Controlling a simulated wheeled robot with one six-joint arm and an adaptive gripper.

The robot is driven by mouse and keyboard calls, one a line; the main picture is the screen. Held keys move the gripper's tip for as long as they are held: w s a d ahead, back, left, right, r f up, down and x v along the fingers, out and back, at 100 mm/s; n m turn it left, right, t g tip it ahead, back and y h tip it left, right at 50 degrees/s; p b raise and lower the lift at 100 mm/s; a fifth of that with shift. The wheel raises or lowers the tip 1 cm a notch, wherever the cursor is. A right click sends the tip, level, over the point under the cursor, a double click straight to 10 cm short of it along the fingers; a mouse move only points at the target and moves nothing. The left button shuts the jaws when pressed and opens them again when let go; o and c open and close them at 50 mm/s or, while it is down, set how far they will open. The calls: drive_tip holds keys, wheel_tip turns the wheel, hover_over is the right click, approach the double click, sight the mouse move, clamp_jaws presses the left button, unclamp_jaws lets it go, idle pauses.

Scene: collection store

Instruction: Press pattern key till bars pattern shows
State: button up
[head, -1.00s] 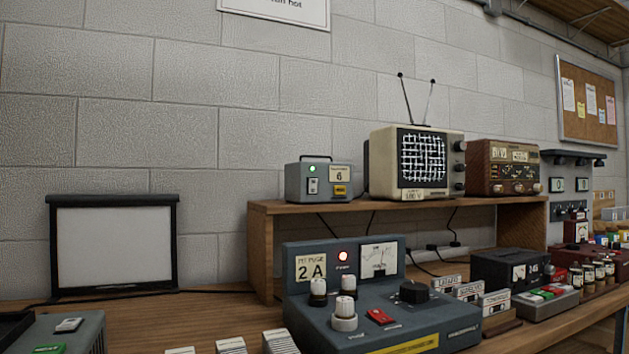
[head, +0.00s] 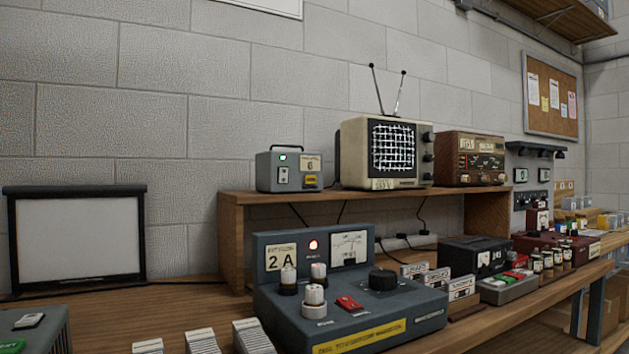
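A small cream television (head: 386,152) with two raised antennas stands on the wooden shelf in the head view. Its screen is lit with a white crosshatch grid on black. To its left on the shelf is a grey box with a handle (head: 289,169), a lit green lamp, a small switch and a yellow label; I cannot tell whether it carries the pattern key. My gripper is not in view.
A grey-blue test unit (head: 376,307) with a red lamp, meter, knobs and red switch stands on the bench before the shelf. A brown radio (head: 470,158) is right of the television. A blank white screen (head: 78,238) stands at left. Small cartridges (head: 202,342) lie in front.

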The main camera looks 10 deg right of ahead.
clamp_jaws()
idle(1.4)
